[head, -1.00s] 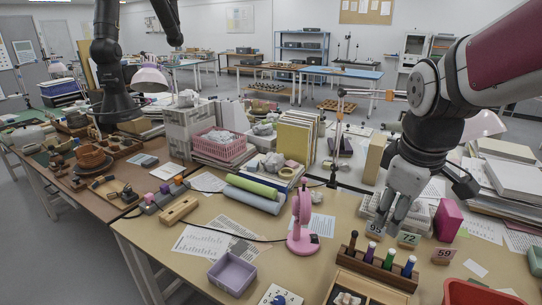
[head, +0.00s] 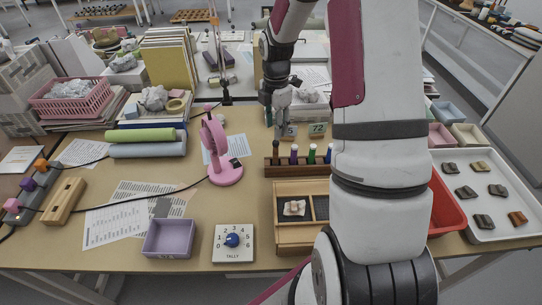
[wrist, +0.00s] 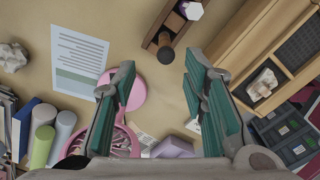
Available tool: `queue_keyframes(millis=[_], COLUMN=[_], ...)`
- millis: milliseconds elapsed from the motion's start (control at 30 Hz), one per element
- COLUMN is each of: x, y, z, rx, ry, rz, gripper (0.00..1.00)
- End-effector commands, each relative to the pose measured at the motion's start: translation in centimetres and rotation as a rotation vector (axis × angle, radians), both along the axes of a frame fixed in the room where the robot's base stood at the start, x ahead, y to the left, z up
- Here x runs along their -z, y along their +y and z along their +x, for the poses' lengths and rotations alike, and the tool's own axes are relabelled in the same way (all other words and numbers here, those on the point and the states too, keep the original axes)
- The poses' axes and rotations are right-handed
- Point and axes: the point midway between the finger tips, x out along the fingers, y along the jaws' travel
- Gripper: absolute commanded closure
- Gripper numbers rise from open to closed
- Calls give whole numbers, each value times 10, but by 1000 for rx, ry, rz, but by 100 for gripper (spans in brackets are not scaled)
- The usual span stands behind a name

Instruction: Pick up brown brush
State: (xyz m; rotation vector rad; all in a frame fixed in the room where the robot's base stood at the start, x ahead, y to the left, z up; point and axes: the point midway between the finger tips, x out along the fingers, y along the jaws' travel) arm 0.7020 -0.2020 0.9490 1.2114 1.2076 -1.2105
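The brown brush (head: 276,153) stands upright at the left end of a dark wooden rack (head: 290,171), beside purple, green and blue handles. In the wrist view the brush (wrist: 166,52) shows from above as a dark round end at the rack's tip. My gripper (head: 277,122) hangs over the table just behind the rack in the head view. In the wrist view my gripper (wrist: 160,68) is open, its two teal-padded fingers wide apart. The brush end lies just beyond and between the fingertips. Nothing is held.
A pink fan (head: 221,160) stands left of the rack. A wooden compartment tray (head: 291,238) is in front of it, with number cards (head: 318,129) behind. A red bin (head: 447,205) is at right. A lilac box (head: 168,238) and a tally dial (head: 233,243) sit in front.

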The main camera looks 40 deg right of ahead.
Motion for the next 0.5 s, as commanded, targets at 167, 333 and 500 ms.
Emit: queue_keyframes(millis=[167,333,500], x=[37,60,69], y=[2,1,1], z=[-1,-1,-2], rx=[0,1,1], ry=[5,3,2], rz=[2,1,1], gripper=[60,60,60])
